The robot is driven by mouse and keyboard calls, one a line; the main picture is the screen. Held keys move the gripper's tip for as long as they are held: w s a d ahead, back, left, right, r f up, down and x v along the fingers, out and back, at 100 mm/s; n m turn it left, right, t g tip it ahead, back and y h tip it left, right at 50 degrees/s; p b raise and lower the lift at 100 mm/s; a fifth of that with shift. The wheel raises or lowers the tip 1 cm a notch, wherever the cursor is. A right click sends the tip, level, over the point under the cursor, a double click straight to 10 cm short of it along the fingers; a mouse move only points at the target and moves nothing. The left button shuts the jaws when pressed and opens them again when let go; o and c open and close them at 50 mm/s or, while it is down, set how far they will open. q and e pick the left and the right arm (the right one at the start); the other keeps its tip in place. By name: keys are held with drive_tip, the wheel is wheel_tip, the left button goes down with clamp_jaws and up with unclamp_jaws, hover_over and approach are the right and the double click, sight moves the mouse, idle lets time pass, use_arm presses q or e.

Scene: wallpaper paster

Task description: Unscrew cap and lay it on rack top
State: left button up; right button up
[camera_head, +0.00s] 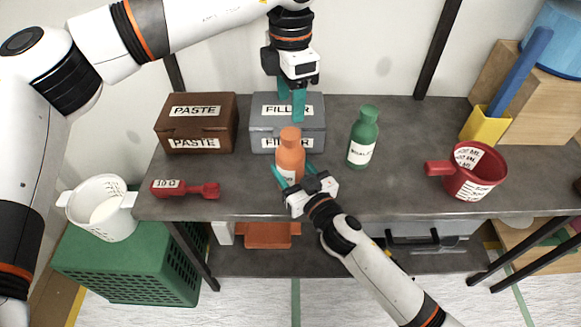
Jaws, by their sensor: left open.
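An orange bottle (289,160) with an orange cap (290,134) stands upright near the front of the dark grey rack top (235,205). My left gripper (291,112) points down from above, open and empty, with its teal fingertips just above and behind the cap. My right gripper (294,169) reaches in from the front, with one finger on each side of the bottle's body, and looks shut on it. The fingers and wrist partly hide the bottle's label and base.
Behind are a brown PASTE box (197,124) and a grey FILLER box (262,125). A green bottle (363,135) stands to the right, a red measuring cup (472,173) further right. A red tool (186,189) lies left. Bare rack top shows between the green bottle and cup.

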sight(291, 133)
clamp_jaws()
use_arm(q)
drive_tip(key=m, duration=0.4)
drive_tip(key=shift+m, duration=0.4)
drive_tip(key=m, duration=1.7)
drive_tip(key=shift+f+m, duration=0.3)
drive_tip(key=shift+f, duration=3.7)
